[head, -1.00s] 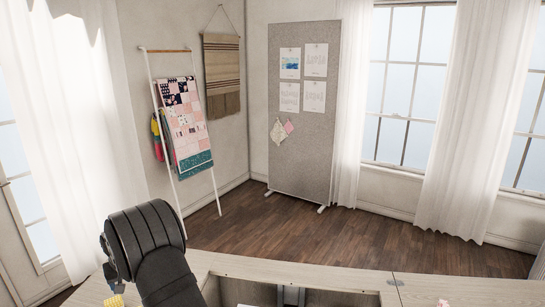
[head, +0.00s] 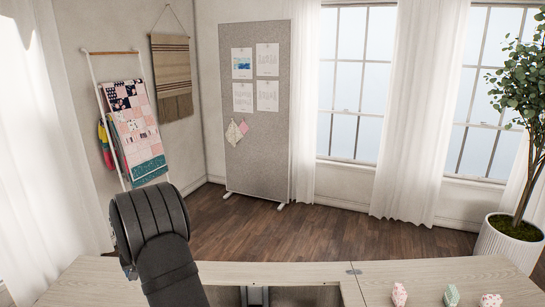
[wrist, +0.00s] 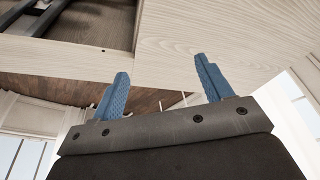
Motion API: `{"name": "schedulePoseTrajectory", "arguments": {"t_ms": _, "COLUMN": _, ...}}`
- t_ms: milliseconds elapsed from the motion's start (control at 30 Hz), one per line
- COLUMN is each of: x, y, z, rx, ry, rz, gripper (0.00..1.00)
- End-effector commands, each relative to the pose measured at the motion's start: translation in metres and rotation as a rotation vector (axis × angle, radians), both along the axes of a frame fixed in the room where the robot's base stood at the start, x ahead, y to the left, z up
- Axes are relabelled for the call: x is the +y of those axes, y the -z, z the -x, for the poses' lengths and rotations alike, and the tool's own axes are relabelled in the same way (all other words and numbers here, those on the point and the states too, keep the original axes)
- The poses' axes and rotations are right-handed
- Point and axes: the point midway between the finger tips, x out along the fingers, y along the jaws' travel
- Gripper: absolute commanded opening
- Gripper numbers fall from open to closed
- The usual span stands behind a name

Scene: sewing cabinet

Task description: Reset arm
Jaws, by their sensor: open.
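My gripper (wrist: 163,88) shows in the wrist view with its two blue fingers spread apart and nothing between them. The pale wood top of the sewing cabinet (wrist: 215,35) lies beyond the fingertips. My arm rises over the left part of the cabinet in the head view, and the gripper itself is not visible there. The cabinet top (head: 300,272) runs along the bottom of the head view, with a recessed opening (head: 285,297) in its middle.
Three small patterned items, a pink one (head: 399,294), a green one (head: 452,295) and another pink one (head: 491,300), stand on the cabinet's right side. A potted plant (head: 505,242) stands at far right. A grey pinboard (head: 255,165) and a quilt ladder (head: 120,172) stand behind.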

Motion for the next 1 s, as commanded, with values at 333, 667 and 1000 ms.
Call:
{"name": "schedulePoseTrajectory", "arguments": {"t_ms": 333, "x": -0.061, "y": 0.000, "z": -0.037, "rx": 0.000, "ry": 0.120, "rz": 0.000, "gripper": 0.72}}
{"name": "schedulePoseTrajectory", "arguments": {"t_ms": 667, "x": -0.121, "y": 0.000, "z": -0.066, "rx": 0.000, "ry": 0.232, "rz": 0.002, "gripper": 0.72}}
{"name": "schedulePoseTrajectory", "arguments": {"t_ms": 1000, "x": -0.185, "y": 0.000, "z": -0.089, "rx": 0.000, "ry": 0.346, "rz": 0.001, "gripper": 0.72}}
